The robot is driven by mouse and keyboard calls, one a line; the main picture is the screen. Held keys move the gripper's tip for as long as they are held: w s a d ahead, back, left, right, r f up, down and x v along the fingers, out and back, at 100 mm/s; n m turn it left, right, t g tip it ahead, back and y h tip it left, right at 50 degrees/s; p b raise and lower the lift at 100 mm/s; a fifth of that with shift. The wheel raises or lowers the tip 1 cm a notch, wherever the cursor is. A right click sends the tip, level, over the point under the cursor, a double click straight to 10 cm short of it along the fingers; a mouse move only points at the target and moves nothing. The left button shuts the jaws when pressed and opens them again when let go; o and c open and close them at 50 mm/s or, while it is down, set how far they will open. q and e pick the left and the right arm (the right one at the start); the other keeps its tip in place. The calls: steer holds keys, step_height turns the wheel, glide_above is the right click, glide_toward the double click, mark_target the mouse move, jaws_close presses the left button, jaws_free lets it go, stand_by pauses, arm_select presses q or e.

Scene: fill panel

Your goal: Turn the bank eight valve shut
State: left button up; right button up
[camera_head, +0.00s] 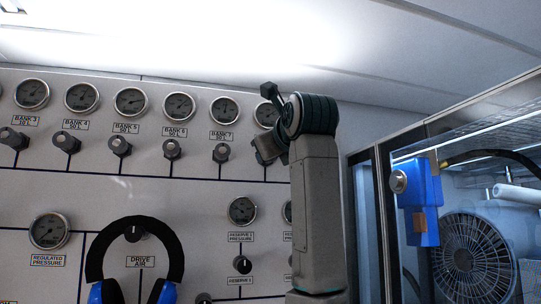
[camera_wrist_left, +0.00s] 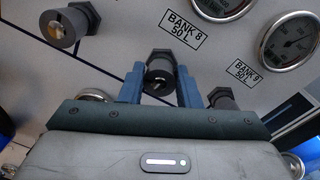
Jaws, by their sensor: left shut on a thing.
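The bank eight valve knob (camera_wrist_left: 160,68) is a dark, ribbed knob on the grey panel, just below the "BANK 8 50 L" label (camera_wrist_left: 183,28) in the left wrist view. My left gripper (camera_wrist_left: 159,82) has one blue finger on each side of this knob and is shut on it. In the head view my left arm rises in front of the panel's right part, and its gripper (camera_head: 266,148) is partly visible below the bank eight gauge (camera_head: 267,114). The arm hides the bank eight knob there. My right gripper is not in view.
The bank seven knob (camera_head: 221,152) is close to the left of the gripper. The bank nine knob (camera_wrist_left: 221,97) is close on the other side. Blue headphones (camera_head: 134,228) hang on the lower panel. A glass-fronted cabinet with a fan (camera_head: 463,258) stands at the right.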

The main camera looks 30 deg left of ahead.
arm_select(q)
steer(key=shift+w+d+f+m+t+b, duration=0.15)
steer(key=shift+m+b, duration=0.95)
steer(key=shift+m, duration=2.3)
steer(key=shift+w+f+m+t+b, duration=0.1)
steer(key=shift+m+b, duration=0.95)
steer(key=shift+m, duration=2.35)
steer(key=shift+w+d+f+m+t+b, duration=0.15)
steer(key=shift+m+b, duration=0.95)
steer(key=shift+m, duration=2.3)
steer(key=shift+s+a, duration=0.1)
steer(key=o, duration=1)
steer(key=shift+r, duration=0.15)
steer(key=shift+s+y, duration=0.1)
steer(key=shift+y, duration=0.2)
